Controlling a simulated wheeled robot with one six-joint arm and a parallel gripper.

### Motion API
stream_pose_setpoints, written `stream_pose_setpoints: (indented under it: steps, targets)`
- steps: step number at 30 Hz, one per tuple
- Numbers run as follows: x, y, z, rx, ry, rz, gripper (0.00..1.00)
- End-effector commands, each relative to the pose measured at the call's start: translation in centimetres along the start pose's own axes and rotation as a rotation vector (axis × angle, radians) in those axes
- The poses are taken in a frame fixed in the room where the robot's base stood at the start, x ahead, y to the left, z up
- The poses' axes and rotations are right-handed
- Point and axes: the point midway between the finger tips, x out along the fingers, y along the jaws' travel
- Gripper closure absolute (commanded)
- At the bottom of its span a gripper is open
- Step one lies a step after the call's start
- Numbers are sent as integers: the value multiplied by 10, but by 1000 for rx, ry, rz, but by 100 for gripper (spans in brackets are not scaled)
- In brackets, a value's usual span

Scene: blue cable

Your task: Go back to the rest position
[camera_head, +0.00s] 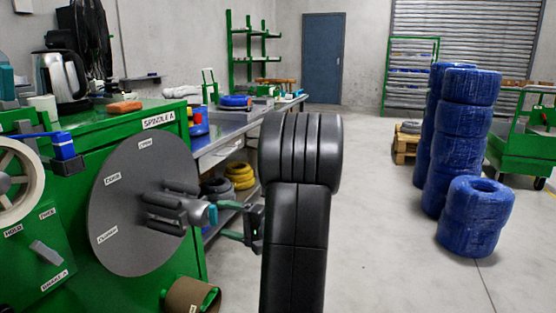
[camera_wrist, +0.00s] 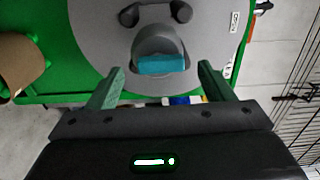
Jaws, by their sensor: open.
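My gripper (camera_wrist: 160,72) is open, its two green fingers spread on either side of a teal end piece (camera_wrist: 161,64) on the grey spindle hub. I cannot tell whether they touch it. In the head view my gripper (camera_head: 226,219) is beside the hub (camera_head: 172,208), pointing left towards the large grey disc (camera_head: 120,243) on the green machine. The teal end piece (camera_head: 212,214) sits at the hub's right end. My black arm hides part of the floor and bench.
A green cabinet (camera_head: 150,112) labelled "SPINDLE A" stands at left, with a kettle (camera_head: 62,78) on top. A cardboard tube (camera_head: 190,296) is below the disc. Stacked blue coils (camera_head: 468,215) stand at right. A metal bench (camera_head: 225,135) runs behind my arm. Open floor lies right of my arm.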

Motion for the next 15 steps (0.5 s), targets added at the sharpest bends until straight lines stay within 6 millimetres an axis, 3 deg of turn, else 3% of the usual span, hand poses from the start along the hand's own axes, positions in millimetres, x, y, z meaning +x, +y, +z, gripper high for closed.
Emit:
stream_pose_setpoints:
  steps: [15]
  targets:
    - [-95, -2, -1, 2, 3, 1, 25]
